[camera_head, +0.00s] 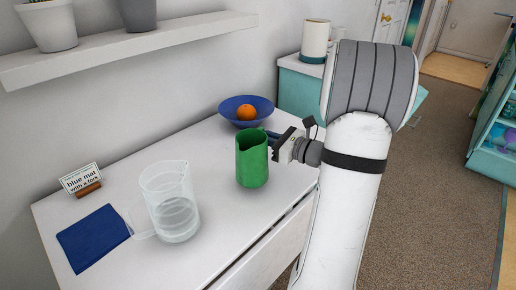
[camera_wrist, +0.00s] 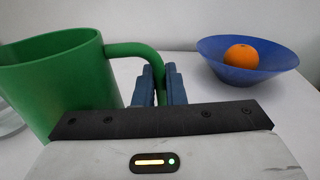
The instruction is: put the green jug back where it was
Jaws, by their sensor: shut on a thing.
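The green jug (camera_head: 252,160) stands upright at the white table's right part in the head view; I cannot tell whether its base touches the tabletop. My gripper (camera_head: 277,143) reaches it from the right. In the wrist view the green jug (camera_wrist: 62,85) fills the left side, and its handle runs between the blue fingers of my gripper (camera_wrist: 162,84). The fingers are shut on the handle. The jug's lower part is hidden by my gripper body in the wrist view.
A clear pitcher (camera_head: 172,205) stands left of the jug. A blue mat (camera_head: 92,238) and a small sign (camera_head: 80,180) are at the table's left end. A blue bowl (camera_head: 231,113) with an orange (camera_head: 246,112) is behind the jug. The tabletop between pitcher and jug is clear.

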